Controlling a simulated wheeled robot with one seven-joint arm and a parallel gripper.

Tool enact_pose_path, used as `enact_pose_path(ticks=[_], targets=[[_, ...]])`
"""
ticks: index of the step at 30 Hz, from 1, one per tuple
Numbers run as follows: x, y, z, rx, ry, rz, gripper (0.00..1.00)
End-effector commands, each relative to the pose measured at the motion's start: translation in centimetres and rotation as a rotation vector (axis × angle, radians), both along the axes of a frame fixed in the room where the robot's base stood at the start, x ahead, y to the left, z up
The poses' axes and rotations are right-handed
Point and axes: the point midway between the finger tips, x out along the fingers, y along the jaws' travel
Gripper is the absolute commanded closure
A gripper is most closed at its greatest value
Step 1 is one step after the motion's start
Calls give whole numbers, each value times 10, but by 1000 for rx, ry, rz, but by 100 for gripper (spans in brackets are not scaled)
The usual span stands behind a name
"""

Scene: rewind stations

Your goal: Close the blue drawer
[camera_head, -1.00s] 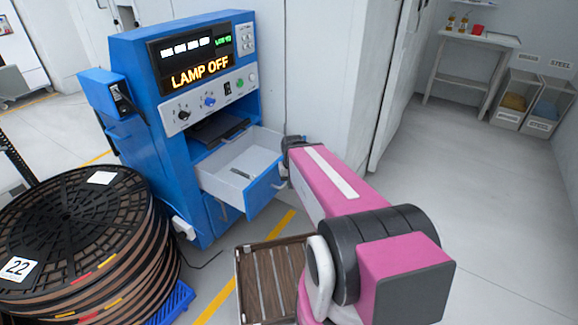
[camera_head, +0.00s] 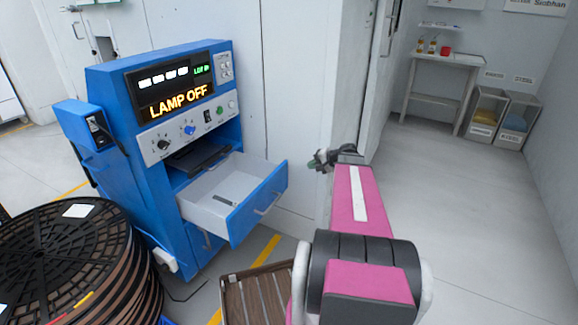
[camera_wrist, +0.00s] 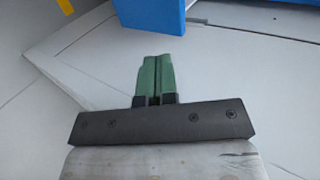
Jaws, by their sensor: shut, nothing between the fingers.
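The blue drawer (camera_head: 259,205) is pulled out of the blue cabinet (camera_head: 148,170) at its front. It has a grey inside, a blue front with a pale handle (camera_head: 268,204), and a small dark item (camera_head: 224,199) lying in it. My gripper (camera_head: 318,160) is to the right of the drawer front, apart from it, with its tip pointing left. In the wrist view its green fingers (camera_wrist: 155,77) are together with nothing between them. A blue surface (camera_wrist: 150,12) shows at the top of that view, beyond the fingertips.
A stack of black reels (camera_head: 75,255) stands left of the cabinet. A wooden slatted tray (camera_head: 255,295) lies on the floor below the drawer. A white wall (camera_head: 300,90) is behind my gripper. A small table (camera_head: 443,62) and bins (camera_head: 490,115) stand at the back right, with open floor before them.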

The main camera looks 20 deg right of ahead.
Motion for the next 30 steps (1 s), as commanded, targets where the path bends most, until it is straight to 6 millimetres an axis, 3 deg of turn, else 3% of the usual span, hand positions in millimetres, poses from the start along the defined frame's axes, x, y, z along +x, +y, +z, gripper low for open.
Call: enact_pose_path(ticks=[3, 8, 23, 30], targets=[[4, -12, 4, 27, -20, -26, 100], [11, -6, 0, 33, -24, -29, 100], [66, 49, -46, 31, -21, -26, 100], [87, 70, -45, 30, -22, -28, 100]])
